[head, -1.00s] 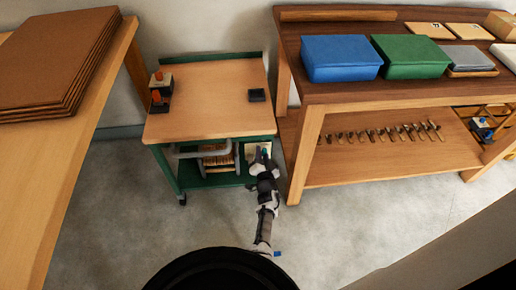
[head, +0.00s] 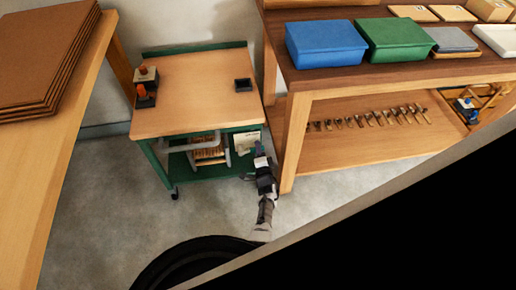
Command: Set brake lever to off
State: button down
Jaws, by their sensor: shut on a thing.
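A wheeled cart with a wooden top (head: 195,90) and a green frame stands left of the workbench. A pale card or plate (head: 246,142) shows at its front right, below the top. My gripper (head: 259,149) is at this front right corner, just right of and below the card. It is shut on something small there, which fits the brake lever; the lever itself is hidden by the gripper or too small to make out. Its off and on positions cannot be read.
A workbench (head: 320,88) with blue and green boxes stands close on the right, a table (head: 72,130) on the left. A dark slanted shape covers the lower right.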

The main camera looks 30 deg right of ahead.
jog(key=shift+f, duration=0.15)
dwell(0.4)
jog(key=c, duration=1.3)
grip_release()
jog(key=shift+c, duration=0.2)
jog(key=p+v, duration=0.4)
jog(key=v, duration=0.9)
jog(key=shift+s, duration=0.4)
jog(key=shift+a, duration=0.1)
